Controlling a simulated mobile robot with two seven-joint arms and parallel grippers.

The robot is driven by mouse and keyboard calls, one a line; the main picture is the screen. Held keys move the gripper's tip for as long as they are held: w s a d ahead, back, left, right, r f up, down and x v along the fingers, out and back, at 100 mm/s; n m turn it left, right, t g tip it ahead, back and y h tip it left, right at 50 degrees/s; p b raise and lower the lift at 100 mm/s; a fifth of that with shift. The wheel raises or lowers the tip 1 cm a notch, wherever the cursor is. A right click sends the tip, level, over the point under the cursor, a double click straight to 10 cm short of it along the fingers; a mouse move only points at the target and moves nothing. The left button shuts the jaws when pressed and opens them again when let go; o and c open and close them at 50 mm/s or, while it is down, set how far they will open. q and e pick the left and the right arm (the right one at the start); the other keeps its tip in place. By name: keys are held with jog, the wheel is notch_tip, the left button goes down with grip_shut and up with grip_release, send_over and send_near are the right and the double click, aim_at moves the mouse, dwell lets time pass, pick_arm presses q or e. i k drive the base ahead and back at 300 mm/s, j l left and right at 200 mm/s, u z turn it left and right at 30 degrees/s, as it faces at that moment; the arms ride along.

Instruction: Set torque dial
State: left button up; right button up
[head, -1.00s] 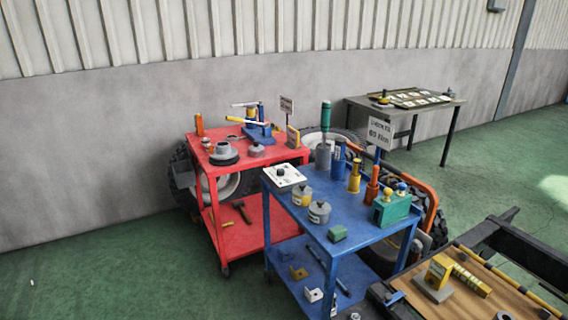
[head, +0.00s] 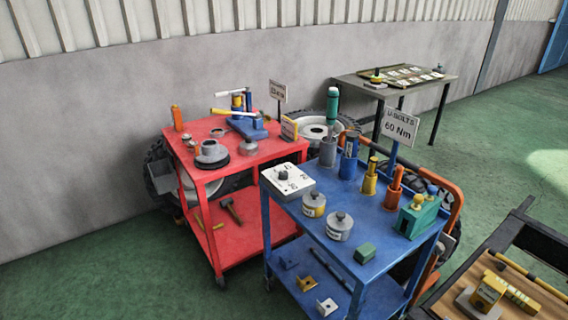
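A white box with a dark round dial (head: 283,175) sits at the back left corner of the blue cart's top. It has small dark marks on its top face that are too small to read. A sign (head: 399,127) on the blue cart reads "U-BOLTS 60 Nm". Another sign (head: 278,91) stands on the red cart, and its text is hard to make out. Neither of my grippers shows in the head view.
A wooden-topped bench (head: 520,308) is at lower right. Green floor is open at lower left.

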aim_at(283, 175)
jog(key=i+j+z, duration=0.1)
jog(key=i+j, duration=0.15)
jog(key=i+j+z, duration=0.1)
jog(key=i+j, duration=0.15)
jog(key=j, duration=0.15)
jog(key=i+j+z, duration=0.1)
jog(key=i+j, duration=0.3)
jog(key=j, duration=0.3)
jog(key=i+j+z, duration=0.15)
jog(key=i+j, duration=0.1)
jog(key=j, duration=0.1)
